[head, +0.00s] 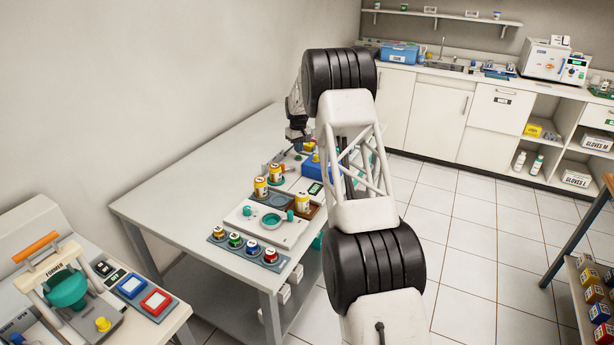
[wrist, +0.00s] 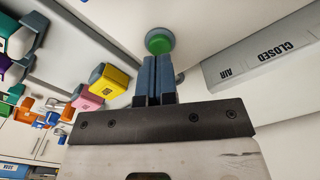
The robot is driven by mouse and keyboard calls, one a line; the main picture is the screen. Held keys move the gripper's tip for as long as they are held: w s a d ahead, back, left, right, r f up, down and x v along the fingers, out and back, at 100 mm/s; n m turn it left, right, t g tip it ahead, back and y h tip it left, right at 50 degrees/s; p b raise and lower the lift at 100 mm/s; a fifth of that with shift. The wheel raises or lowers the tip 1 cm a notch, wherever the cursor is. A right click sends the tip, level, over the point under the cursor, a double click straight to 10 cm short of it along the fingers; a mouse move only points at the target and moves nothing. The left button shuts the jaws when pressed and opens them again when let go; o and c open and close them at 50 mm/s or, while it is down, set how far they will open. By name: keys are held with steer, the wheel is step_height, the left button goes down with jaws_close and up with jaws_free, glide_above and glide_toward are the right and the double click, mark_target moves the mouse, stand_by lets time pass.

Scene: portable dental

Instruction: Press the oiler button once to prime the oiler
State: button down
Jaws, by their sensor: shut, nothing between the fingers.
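In the wrist view a round green button (wrist: 159,43) with a grey-blue collar sits on a pale surface; no oiler label on it is readable. My gripper (wrist: 154,62) is shut and empty, its two blue fingers together. The fingertips are directly at the button's near edge and overlap it in the picture; I cannot tell whether they touch it.
A grey panel marked AIR and CLOSED (wrist: 262,62) is right of the fingers. Yellow (wrist: 108,82) and pink (wrist: 88,98) blocks lie to the left. On the table stand yellow-labelled jars (head: 276,173), a blue box (head: 312,168) and a tray with coloured caps (head: 246,243).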

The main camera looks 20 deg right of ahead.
steer(key=shift+f, duration=1.35)
stand_by(1.2)
steer(key=shift+r, duration=3.5)
